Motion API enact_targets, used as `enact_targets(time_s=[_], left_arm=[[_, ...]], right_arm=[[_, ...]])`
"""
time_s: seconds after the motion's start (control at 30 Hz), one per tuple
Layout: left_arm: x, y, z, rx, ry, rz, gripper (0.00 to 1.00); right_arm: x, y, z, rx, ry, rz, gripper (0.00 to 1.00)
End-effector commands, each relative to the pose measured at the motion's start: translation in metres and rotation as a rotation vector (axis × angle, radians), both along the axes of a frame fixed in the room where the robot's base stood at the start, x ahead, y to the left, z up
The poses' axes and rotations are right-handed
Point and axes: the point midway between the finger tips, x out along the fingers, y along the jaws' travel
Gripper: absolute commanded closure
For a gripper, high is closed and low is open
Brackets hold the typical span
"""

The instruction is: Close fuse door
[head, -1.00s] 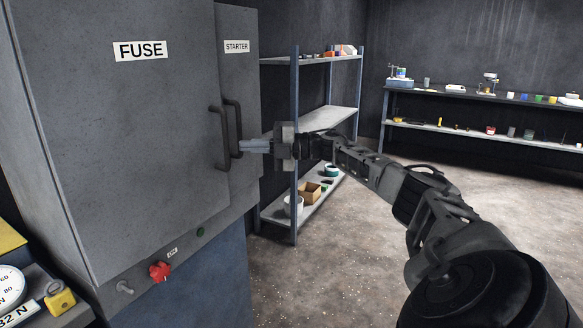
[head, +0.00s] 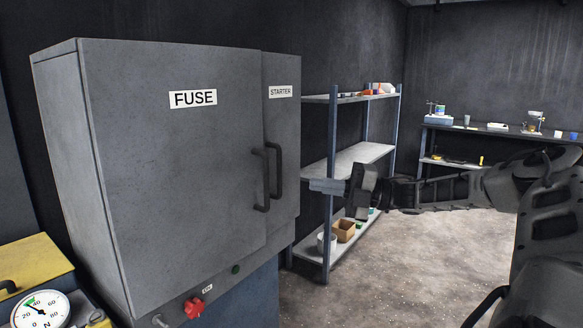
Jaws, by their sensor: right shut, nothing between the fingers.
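The fuse door (head: 180,190) is a large grey panel labelled FUSE, on the left of the head view. It sits flat against the cabinet front, with no visible gap. Its dark handle (head: 259,180) is at its right edge. The starter door (head: 284,130) stands just right of it, with its own handle (head: 276,170) close by. My right gripper (head: 316,186) is shut and empty, to the right of both handles and apart from them. My left gripper is not in view.
A red knob (head: 194,307) and a green button (head: 236,269) sit below the doors. A metal shelf rack (head: 345,160) stands behind my right gripper. A yellow box with a gauge (head: 40,308) is at the lower left. A workbench (head: 480,133) stands at the back right.

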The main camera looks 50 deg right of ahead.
Motion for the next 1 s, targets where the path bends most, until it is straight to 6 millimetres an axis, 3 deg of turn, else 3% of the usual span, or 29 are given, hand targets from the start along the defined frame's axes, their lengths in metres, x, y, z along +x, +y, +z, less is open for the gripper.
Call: enact_targets(time_s=[0.03,0.1,0.3,0.43,0.57,1.0], left_arm=[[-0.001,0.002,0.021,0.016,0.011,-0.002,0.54],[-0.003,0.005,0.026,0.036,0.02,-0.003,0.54],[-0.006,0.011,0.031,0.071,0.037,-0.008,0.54],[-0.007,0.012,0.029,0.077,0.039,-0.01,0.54],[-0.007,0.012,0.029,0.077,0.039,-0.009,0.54],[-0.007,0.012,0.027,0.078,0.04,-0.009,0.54]], right_arm=[[-0.006,0.01,0.014,0.016,0.02,-0.035,1.0],[-0.015,0.014,0.011,0.032,0.037,-0.112,1.0],[-0.042,0.01,-0.007,0.026,0.12,-0.322,1.0],[-0.046,0.008,-0.014,0.018,0.139,-0.371,1.0],[-0.033,0.011,-0.016,0.019,0.139,-0.372,1.0],[0.037,0.028,-0.017,0.019,0.138,-0.37,1.0]])
